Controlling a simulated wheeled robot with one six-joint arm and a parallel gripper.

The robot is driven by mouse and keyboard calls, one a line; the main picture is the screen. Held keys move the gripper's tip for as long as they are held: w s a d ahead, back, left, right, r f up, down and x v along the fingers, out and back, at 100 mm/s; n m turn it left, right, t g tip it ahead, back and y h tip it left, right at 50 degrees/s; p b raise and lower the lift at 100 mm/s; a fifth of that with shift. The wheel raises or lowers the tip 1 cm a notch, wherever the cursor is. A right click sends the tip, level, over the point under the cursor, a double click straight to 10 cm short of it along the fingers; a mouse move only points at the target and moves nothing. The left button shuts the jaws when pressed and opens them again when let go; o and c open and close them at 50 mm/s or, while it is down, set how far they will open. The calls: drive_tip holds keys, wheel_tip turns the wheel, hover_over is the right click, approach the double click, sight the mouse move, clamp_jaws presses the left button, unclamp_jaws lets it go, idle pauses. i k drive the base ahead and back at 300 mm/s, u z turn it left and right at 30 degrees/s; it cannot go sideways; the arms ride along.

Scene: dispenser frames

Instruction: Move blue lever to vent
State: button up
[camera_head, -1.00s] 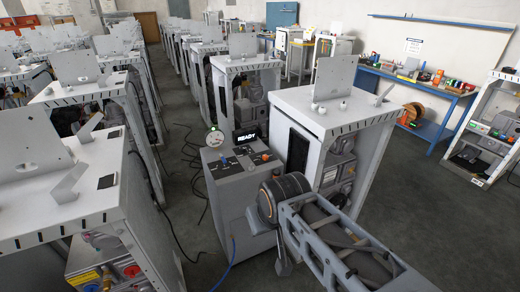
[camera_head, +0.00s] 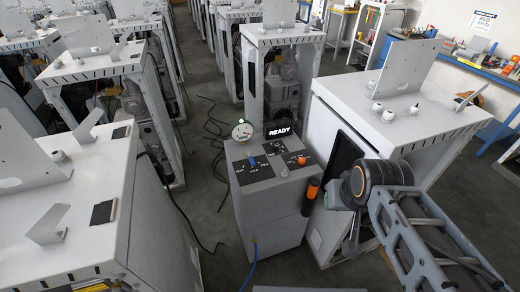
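A small blue lever (camera_head: 252,162) stands on the dark panel on top of a grey control box (camera_head: 270,210). An orange knob (camera_head: 301,160) is at the right of the same panel. The panel's white labels are too small to read, so I cannot tell which position is vent. A black display (camera_head: 283,137) at the back reads READY, beside a round gauge (camera_head: 242,131). My gripper (camera_head: 350,238) shows only partly below my arm's dark wrist, right of the box and apart from the lever. Its fingers are not clear enough to judge.
A black and orange cylinder (camera_head: 311,195) is at the box's right side, near my arm. A white-topped cabinet (camera_head: 425,115) stands close on the right, and another (camera_head: 70,200) on the left. A blue hose (camera_head: 251,268) and dark cables lie on the floor.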

sight(249, 157)
drive_tip(key=u, duration=0.45)
drive_tip(key=i, duration=0.8)
drive_tip(key=u, duration=0.65)
